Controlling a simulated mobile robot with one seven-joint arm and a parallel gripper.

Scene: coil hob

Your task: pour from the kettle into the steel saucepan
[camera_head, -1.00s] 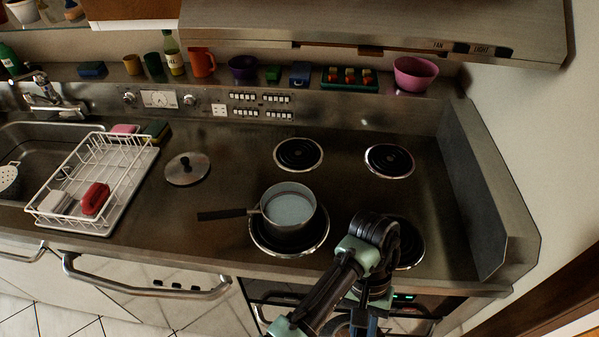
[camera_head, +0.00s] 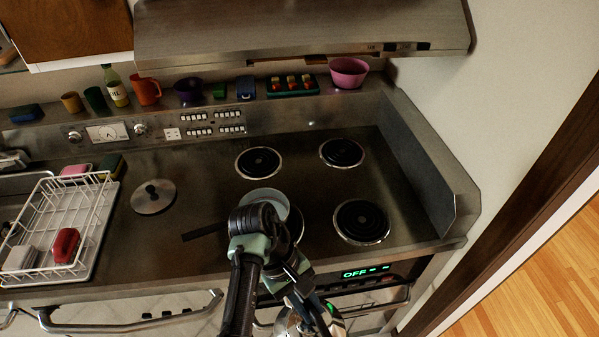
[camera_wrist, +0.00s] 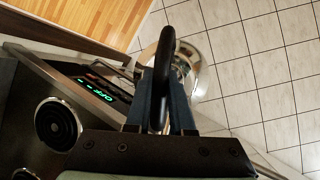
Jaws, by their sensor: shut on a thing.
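The steel saucepan (camera_head: 268,197) sits on the front left coil of the hob, its dark handle (camera_head: 203,231) pointing left. My arm hides much of it in the head view. The kettle (camera_head: 288,323) is shiny steel, low in front of the counter's front edge and cut off by the picture's bottom. In the wrist view the kettle's black handle (camera_wrist: 163,65) stands between the fingers of my gripper (camera_wrist: 160,105), which is shut on it. The kettle's steel body (camera_wrist: 203,75) hangs beyond, over the tiled floor. Its spout is not clearly visible.
A pot lid (camera_head: 153,197) lies left of the saucepan. The front right coil (camera_head: 361,221) and both rear coils are bare. A white dish rack (camera_head: 95,225) stands at left. A metal side panel (camera_head: 425,180) bounds the hob at right. Cups and bowls line the back shelf.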

